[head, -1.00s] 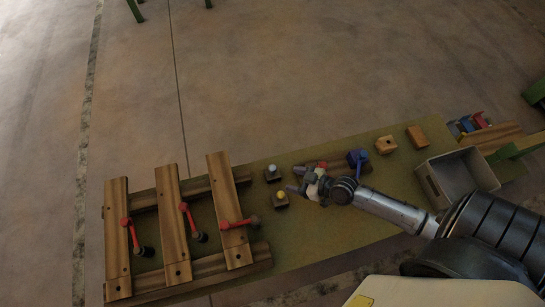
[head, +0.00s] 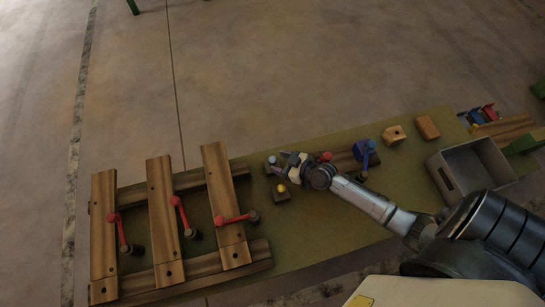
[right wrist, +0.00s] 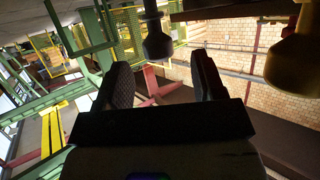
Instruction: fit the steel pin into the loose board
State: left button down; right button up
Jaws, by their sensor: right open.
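A pin with a grey-blue head (head: 272,160), apparently the steel pin, stands in a small dark block. In the right wrist view its dark head (right wrist: 157,45) shows ahead of the gap between my fingers, apart from both. My right gripper (head: 281,161) is open and empty, close beside this pin; the exact gap is hard to judge from above. Three wooden boards (head: 160,205) lie across two wooden rails, with holes near their ends; I cannot tell which is the loose board. My left gripper is not in view.
A yellow-headed pin (head: 281,188) stands close by, also in the right wrist view (right wrist: 297,60). Red-handled clamps (head: 236,218) sit along the boards. A blue device (head: 363,152), wooden blocks (head: 394,135) and a grey bin (head: 440,176) stand right. The green mat (head: 310,225) is clear in front.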

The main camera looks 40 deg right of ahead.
jog(key=shift+b+x, duration=1.15)
jog(key=shift+x, duration=1.65)
jog(key=shift+d, duration=0.1)
jog(key=shift+c, duration=0.3)
jog(key=shift+r, duration=0.1)
jog(key=c, duration=0.9)
jog(key=shift+c, duration=0.3)
jog(key=shift+r, duration=0.1)
